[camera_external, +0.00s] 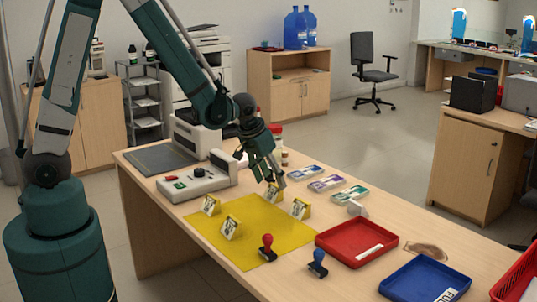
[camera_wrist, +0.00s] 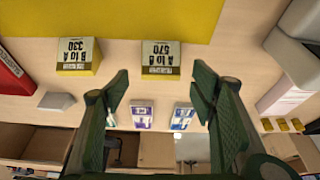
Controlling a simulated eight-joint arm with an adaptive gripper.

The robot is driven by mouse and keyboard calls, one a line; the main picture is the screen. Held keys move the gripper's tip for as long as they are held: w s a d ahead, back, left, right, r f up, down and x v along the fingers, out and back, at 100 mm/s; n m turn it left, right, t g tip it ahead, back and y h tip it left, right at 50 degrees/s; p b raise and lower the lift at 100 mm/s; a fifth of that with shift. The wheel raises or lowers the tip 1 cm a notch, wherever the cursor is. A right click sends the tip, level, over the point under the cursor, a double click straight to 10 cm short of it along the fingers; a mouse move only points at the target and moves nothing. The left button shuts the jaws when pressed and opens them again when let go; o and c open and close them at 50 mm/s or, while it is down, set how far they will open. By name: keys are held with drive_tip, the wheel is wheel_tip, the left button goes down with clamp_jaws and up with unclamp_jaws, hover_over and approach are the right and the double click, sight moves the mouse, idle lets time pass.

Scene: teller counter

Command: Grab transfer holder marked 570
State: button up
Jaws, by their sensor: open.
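The transfer holder marked 570 (camera_wrist: 161,58) is a small yellow block with a pale label, upside down in the wrist view. It sits beside the edge of the yellow mat (camera_wrist: 110,18). My gripper (camera_wrist: 161,88) is open and empty, with the holder just beyond and between its fingertips in that view. A similar holder marked 330 (camera_wrist: 78,57) is to its left. In the external view my gripper (camera_external: 273,183) is just above the back holder (camera_external: 272,194), partly hiding it. Other yellow holders (camera_external: 300,209), (camera_external: 231,228), (camera_external: 210,205) stand around the mat; their labels are unreadable there.
A red tray (camera_external: 322,241), a blue tray (camera_external: 388,285), a red stamp (camera_external: 267,247) and a blue stamp (camera_external: 317,263) are at the front right. Card packs (camera_external: 326,183) lie behind the holders. A grey machine (camera_external: 197,184) stands to the left.

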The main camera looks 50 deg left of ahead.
sight(275, 186)
drive_tip(key=shift+b+x, duration=0.75)
drive_tip(key=shift+x, duration=1.7)
drive_tip(key=c, duration=1)
drive_tip(key=shift+r, duration=0.1)
drive_tip(key=shift+r+p, duration=1.3)
drive_tip(key=shift+r, duration=3.6)
